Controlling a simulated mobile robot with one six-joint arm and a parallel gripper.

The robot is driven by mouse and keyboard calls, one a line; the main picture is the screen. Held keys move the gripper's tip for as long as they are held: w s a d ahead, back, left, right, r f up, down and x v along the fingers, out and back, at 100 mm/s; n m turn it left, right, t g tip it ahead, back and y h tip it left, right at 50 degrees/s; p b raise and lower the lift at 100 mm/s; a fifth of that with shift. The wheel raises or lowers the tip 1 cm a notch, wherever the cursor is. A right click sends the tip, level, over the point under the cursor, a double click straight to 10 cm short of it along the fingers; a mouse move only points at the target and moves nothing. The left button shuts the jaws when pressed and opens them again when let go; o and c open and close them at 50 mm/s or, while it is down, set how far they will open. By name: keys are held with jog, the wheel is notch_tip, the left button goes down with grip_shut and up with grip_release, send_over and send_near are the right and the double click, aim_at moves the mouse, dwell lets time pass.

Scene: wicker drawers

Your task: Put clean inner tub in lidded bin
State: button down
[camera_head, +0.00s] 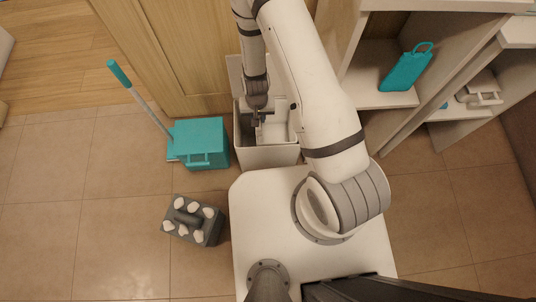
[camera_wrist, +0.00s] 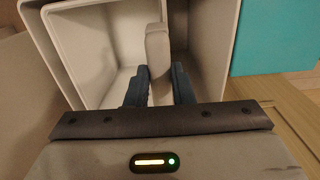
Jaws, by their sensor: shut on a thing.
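The lidded bin (camera_head: 270,157) is a pale open box on the floor against the wooden cabinet, with its lid raised at the back. The pale inner tub (camera_head: 280,131) sits inside the bin's walls; its hollow also shows in the wrist view (camera_wrist: 105,55). My gripper (camera_head: 257,117) reaches down into the bin opening. In the wrist view its dark fingers (camera_wrist: 159,88) are shut on the tub's upright pale handle (camera_wrist: 158,50). My arm hides part of the bin and tub, and I cannot tell whether the tub rests on the bin's bottom.
A teal dustpan (camera_head: 200,142) with a long handle stands just left of the bin. A grey caddy (camera_head: 193,220) with white pieces is on the floor at lower left. Open shelves at right hold a teal board (camera_head: 405,70) and a pale item (camera_head: 479,96).

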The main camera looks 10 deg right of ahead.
notch_tip(320, 180, down, 11)
jog(key=b, duration=0.9)
jog(key=shift+b, duration=0.4)
jog(key=shift+f, duration=0.2)
jog(key=c, duration=1.3)
grip_release()
jog(key=shift+r, duration=0.1)
jog(key=shift+o, duration=0.2)
notch_tip(320, 180, up, 12)
jog(key=p, duration=1.1)
jog(key=shift+r, duration=0.25)
